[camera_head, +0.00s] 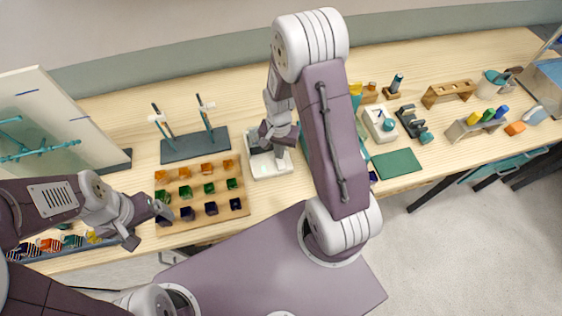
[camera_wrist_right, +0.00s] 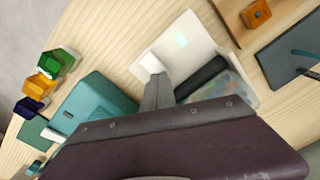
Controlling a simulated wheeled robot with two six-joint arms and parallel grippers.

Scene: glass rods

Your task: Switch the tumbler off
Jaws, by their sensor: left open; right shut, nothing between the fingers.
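The tumbler looks like a white boxy device (camera_head: 268,170) in the middle of the table in the head view. In the right wrist view its white body (camera_wrist_right: 205,35) has a small pale-green lit panel, with a black cylinder (camera_wrist_right: 203,78) and a clear part beside it. My right gripper (camera_head: 276,143) is shut and empty, over the device; its fingers (camera_wrist_right: 154,72) overlap the device's edge in the wrist view. I cannot tell whether they touch it. The gripper hides part of the device. My left gripper (camera_head: 147,227) is open and empty, by the rack's left front corner.
A wooden rack (camera_head: 244,200) with several orange, green and dark blocks stands left of the device. A dark stand (camera_head: 195,146) with upright rods is behind it. A teal box (camera_wrist_right: 98,108) sits close on the other side. A green mat (camera_head: 397,163) lies to the right.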

